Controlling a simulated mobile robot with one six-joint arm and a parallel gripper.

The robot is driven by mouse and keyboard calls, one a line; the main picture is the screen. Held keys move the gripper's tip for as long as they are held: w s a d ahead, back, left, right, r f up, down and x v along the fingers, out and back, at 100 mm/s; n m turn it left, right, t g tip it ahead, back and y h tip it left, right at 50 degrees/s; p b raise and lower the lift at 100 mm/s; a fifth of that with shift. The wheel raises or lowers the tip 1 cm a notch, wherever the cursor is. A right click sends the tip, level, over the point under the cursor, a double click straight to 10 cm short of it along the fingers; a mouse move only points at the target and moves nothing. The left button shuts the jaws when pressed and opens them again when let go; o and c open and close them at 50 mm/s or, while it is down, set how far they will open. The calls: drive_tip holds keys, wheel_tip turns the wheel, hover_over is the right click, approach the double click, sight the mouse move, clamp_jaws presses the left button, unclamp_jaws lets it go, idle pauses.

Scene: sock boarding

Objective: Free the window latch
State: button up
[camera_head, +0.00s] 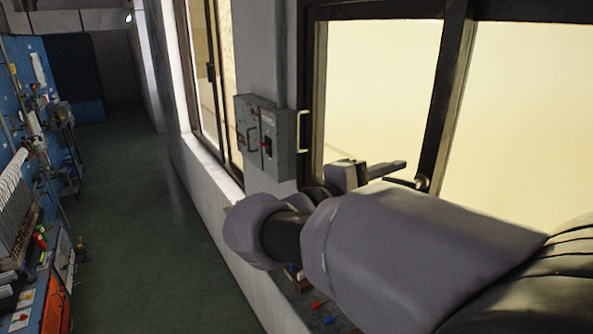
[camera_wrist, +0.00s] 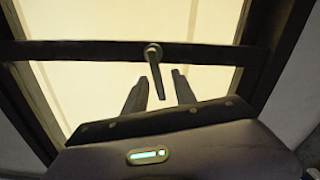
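The window latch (camera_wrist: 154,68) shows in the wrist view as a dark lever with a round pivot on the dark frame bar, near the top middle. Its lever points down toward my gripper (camera_wrist: 158,77). My gripper's two dark fingers are apart, one on each side of the lever's lower part. I cannot tell whether either finger touches it. In the head view the latch (camera_head: 422,182) sits on the dark window frame (camera_head: 451,85), with its lever pointing left. My gripper (camera_head: 400,167) is beside it there, partly hidden by my own arm.
A grey electrical box (camera_head: 265,137) is fixed to the wall left of the window. A blue tool wall (camera_head: 20,110) with benches lines the far left. The green floor (camera_head: 130,220) between is clear. Small red and blue pieces (camera_head: 316,305) lie below my arm.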

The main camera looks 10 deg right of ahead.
drive_tip(key=shift+c, duration=0.2)
clamp_jaws()
drive_tip(key=m+b, duration=0.1)
drive_tip(key=b, duration=0.1)
drive_tip(key=shift+b, duration=0.35)
drive_tip(key=shift+r+m+b, duration=0.15)
drive_tip(key=shift+m+b, duration=0.5)
drive_tip(key=shift+m, duration=0.15)
drive_tip(key=shift+r+m, duration=0.3)
drive_tip(key=shift+r, duration=0.15)
drive_tip(key=shift+o, duration=0.2)
unclamp_jaws()
